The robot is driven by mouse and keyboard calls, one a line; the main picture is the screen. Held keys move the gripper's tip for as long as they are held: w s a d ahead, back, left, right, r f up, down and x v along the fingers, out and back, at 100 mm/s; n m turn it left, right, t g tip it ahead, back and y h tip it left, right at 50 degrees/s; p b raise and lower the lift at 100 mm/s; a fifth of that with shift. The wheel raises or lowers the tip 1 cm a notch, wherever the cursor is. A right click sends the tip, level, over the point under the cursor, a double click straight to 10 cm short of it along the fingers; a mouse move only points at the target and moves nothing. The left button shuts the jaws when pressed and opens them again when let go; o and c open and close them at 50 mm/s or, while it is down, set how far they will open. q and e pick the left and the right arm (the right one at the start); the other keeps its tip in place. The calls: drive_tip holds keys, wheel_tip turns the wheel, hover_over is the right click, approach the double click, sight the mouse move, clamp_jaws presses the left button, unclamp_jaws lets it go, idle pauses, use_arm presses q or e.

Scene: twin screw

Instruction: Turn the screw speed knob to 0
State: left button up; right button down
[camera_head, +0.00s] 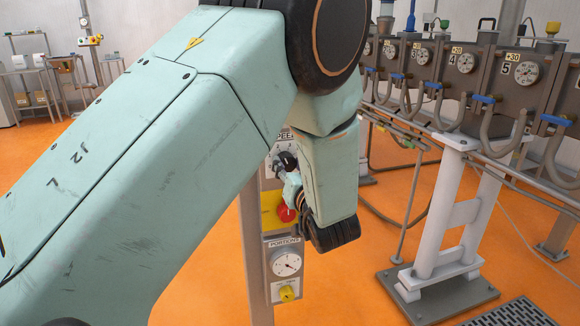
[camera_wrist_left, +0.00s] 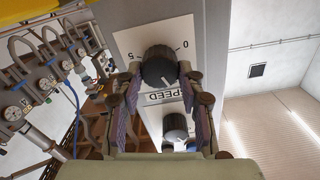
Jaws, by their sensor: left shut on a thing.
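The screw speed knob (camera_wrist_left: 159,66) is black and round, on a white dial plate (camera_wrist_left: 128,42) with a 0 at its right and a 5 at its left in the left wrist view. The word SPEED appears upside down below it. A pale mark shows on the knob's lower edge; its exact setting is hard to read. My left gripper (camera_wrist_left: 161,76) is shut on the knob, one finger on each side. In the head view, the knob (camera_head: 288,161) is partly hidden by my left gripper (camera_head: 291,178) and arm. My right gripper is not in view.
Another knob (camera_wrist_left: 175,128) shows between my fingers. Machine barrels with gauges (camera_head: 466,62) and hoses stand at the right. Orange floor lies open around the post.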

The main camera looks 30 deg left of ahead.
use_arm(q)
drive_tip(key=shift+c, duration=0.9)
drive_tip(key=shift+n, duration=0.3)
drive_tip(key=n, duration=0.3)
drive_tip(key=shift+r+n+p, duration=0.1)
drive_tip(key=shift+n+p, duration=0.2)
drive_tip(key=n, duration=0.4)
drive_tip(key=shift+s+a+n, duration=0.1)
drive_tip(key=shift+n, duration=0.2)
drive_tip(key=n+b, duration=0.1)
drive_tip(key=n, duration=0.3)
drive_tip(key=shift+n, duration=0.3)
drive_tip(key=shift+n+b, duration=1.15)
drive_tip(key=shift+n, duration=1.15)
